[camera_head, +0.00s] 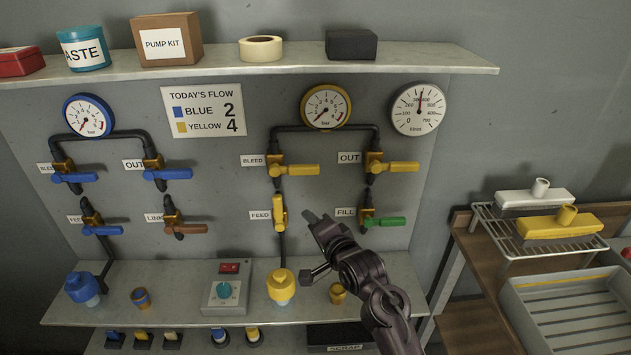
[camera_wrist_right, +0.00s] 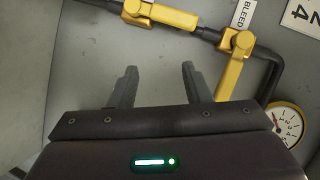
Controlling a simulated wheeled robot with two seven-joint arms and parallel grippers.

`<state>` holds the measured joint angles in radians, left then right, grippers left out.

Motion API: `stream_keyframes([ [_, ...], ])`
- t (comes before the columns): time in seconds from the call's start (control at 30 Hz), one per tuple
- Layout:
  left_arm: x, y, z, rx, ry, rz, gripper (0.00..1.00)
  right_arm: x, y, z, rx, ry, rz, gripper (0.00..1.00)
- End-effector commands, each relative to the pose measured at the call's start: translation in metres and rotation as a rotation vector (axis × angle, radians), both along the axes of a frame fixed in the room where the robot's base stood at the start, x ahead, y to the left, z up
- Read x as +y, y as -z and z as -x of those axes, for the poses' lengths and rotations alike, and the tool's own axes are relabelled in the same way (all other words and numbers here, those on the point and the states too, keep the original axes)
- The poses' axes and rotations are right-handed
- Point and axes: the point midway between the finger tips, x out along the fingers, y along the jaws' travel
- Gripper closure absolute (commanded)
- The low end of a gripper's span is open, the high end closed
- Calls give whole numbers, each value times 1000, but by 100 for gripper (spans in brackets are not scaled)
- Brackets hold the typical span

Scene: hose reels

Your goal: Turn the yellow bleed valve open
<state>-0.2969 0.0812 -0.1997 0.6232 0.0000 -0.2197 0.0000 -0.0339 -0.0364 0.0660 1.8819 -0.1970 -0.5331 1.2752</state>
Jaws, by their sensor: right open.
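The yellow bleed valve (camera_head: 297,169) is on the wall panel beside a BLEED label, under the yellow-rimmed gauge. Its yellow handle points right, across the vertical pipe. In the right wrist view the bleed handle (camera_wrist_right: 234,72) shows just beyond my right finger. My right gripper (camera_head: 309,246) is open and empty, below and right of the bleed valve, apart from it. Its two fingers (camera_wrist_right: 159,70) show in the wrist view with bare panel between them. My left gripper is not in view.
The yellow feed valve (camera_head: 279,213) stands below the bleed valve, its handle along the pipe. The yellow out valve (camera_head: 393,167) and green fill valve (camera_head: 384,221) are to the right. A lower shelf (camera_head: 160,317) carries a yellow-capped container (camera_head: 281,287) and a switch box (camera_head: 226,288).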

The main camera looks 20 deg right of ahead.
Motion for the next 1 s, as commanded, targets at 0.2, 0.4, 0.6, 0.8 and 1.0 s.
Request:
stream_keyframes([
  [0.2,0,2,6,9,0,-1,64,-8,-82,-23,-198,44,-302,56],
  [0.4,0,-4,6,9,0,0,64,-7,-94,-39,-220,44,-346,56],
  [0.6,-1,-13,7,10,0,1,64,-3,-94,-71,-219,45,-344,56],
  [0.8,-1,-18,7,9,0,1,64,0,-93,-94,-218,44,-342,56],
  [1.0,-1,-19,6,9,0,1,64,0,-91,-102,-217,45,-341,56],
])
